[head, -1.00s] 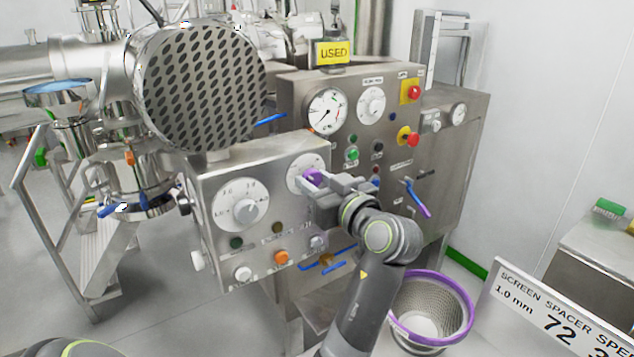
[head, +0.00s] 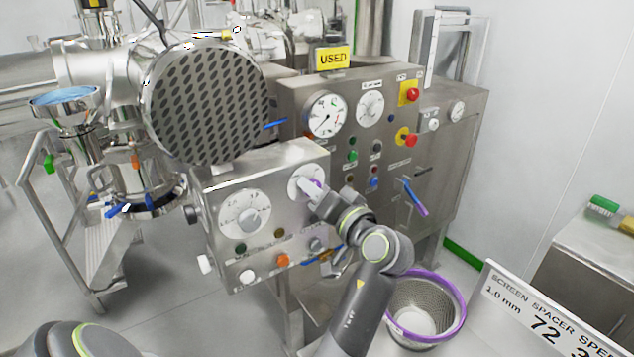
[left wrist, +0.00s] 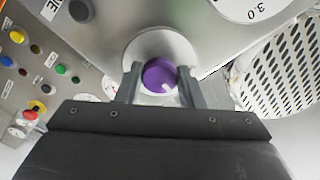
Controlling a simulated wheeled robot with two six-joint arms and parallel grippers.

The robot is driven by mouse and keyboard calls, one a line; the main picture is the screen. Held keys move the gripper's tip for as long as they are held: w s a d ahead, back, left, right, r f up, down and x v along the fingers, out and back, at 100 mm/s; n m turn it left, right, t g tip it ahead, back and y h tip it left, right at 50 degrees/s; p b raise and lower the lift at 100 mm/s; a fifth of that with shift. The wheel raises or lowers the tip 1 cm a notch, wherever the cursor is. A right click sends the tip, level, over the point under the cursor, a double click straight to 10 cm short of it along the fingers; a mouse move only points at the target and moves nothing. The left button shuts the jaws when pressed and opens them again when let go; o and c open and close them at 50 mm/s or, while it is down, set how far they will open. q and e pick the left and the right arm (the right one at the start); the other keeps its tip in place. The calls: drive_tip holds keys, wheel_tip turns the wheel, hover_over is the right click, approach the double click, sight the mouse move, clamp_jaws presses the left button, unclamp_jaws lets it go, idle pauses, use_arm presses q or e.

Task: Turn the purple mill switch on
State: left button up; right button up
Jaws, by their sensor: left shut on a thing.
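The purple mill switch (head: 317,183) is a round knob on a pale dial at the upper right of the steel control box (head: 265,172). In the left wrist view the purple knob (left wrist: 158,74) has a white mark at its lower right edge. My left gripper (head: 311,187) is at the knob, with one finger on each side, shut on it. The fingers hide much of the knob in the head view. My right gripper is not in view.
A second white dial (head: 243,215) and several buttons share the box. A perforated round steel cover (head: 205,102) stands above it. A taller panel (head: 330,85) with gauges and red buttons is behind. A purple-rimmed basket (head: 459,298) stands at the lower right.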

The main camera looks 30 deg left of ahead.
use_arm(q)
drive_tip(key=m+p, duration=0.7)
drive_tip(key=m, duration=0.1)
drive_tip(key=shift+r+m, duration=0.15)
drive_tip(key=shift+m, duration=0.25)
idle(0.4)
drive_tip(key=o, duration=1)
drive_tip(key=shift+a, duration=0.15)
